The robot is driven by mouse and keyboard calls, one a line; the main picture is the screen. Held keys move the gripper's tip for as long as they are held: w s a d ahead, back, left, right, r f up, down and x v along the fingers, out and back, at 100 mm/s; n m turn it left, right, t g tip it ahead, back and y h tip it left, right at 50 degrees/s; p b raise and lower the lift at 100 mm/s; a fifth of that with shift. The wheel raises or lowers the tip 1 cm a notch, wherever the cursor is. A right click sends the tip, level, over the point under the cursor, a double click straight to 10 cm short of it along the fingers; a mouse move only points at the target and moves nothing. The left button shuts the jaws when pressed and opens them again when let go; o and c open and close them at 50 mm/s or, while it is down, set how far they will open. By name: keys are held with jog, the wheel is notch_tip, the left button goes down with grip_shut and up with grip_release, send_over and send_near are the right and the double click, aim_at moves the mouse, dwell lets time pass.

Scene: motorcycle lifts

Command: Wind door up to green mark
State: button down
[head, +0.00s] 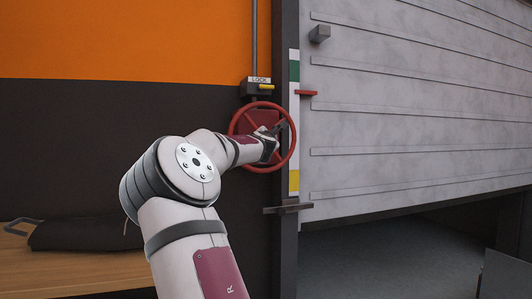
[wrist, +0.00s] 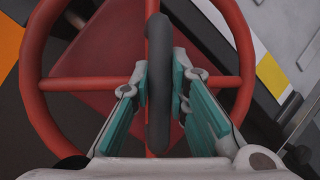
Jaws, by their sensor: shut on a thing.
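The red handwheel (head: 233,122) is mounted on the dark wall beside the door post; it also fills the wrist view (wrist: 36,90). My gripper (head: 275,143) is at the wheel's right side. In the wrist view my gripper (wrist: 160,85) has its teal pads on either side of the wheel's dark grey crank handle (wrist: 157,60), shut on it. The grey slatted door (head: 420,110) is partly raised, with a dark gap beneath. Its red pointer (head: 306,93) sits just below the green mark (head: 294,71) on the post's strip.
A yellow mark (head: 294,181) is low on the strip. A ledge-like bracket (head: 288,208) crosses the post below. A wooden bench (head: 70,277) with a dark cloth (head: 85,235) stands at lower left.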

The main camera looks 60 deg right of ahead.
jog(key=shift+f+n+t+h+b, duration=0.15)
jog(key=shift+n+t+b, duration=0.3)
jog(key=shift+n+b, duration=1)
jog(key=shift+r+n+t+h+b, duration=0.1)
jog(key=shift+n+t+h+b, duration=0.3)
jog(key=shift+b, duration=1.85)
jog(key=shift+n, duration=0.45)
jog(key=shift+w+a+r+n+t+b, duration=0.1)
jog(key=shift+w+r+n+t+b, duration=0.15)
jog(key=shift+b, duration=0.45)
jog(key=c, duration=1.5)
grip_release()
jog(key=shift+s+f, duration=0.1)
jog(key=shift+c, duration=0.2)
jog(key=shift+s, duration=0.1)
jog(key=v, duration=1.2)
